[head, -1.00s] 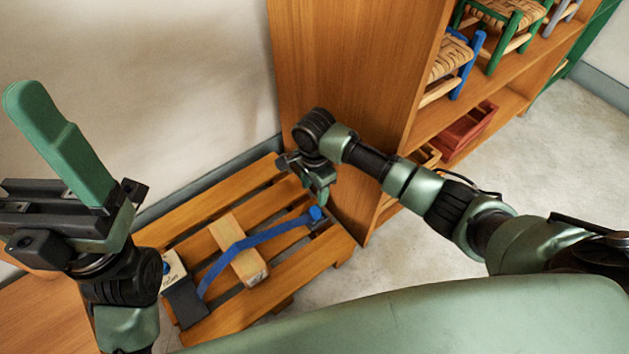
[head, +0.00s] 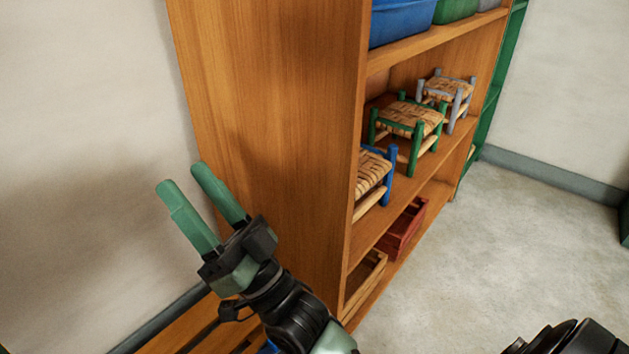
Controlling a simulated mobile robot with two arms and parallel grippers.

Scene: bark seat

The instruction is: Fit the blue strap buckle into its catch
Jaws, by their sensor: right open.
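My right gripper (head: 182,177) is raised in front of the wooden cabinet's side panel, its two green fingers apart, with nothing between them. Below it, a corner of the slatted wooden pallet (head: 182,328) shows at the bottom edge. A small bit of blue, likely the strap or its buckle (head: 268,347), shows at the bottom edge beside my right arm. The catch, the wooden block and the rest of the strap are out of view, so how buckle and catch stand cannot be told. My left gripper is not in view.
The tall wooden cabinet (head: 270,110) stands close behind my right gripper. Its shelves hold small woven stools, with a blue one (head: 375,175) and a green one (head: 410,125), a red crate (head: 404,228) and a wooden crate (head: 364,284). Floor (head: 480,270) to the right is clear.

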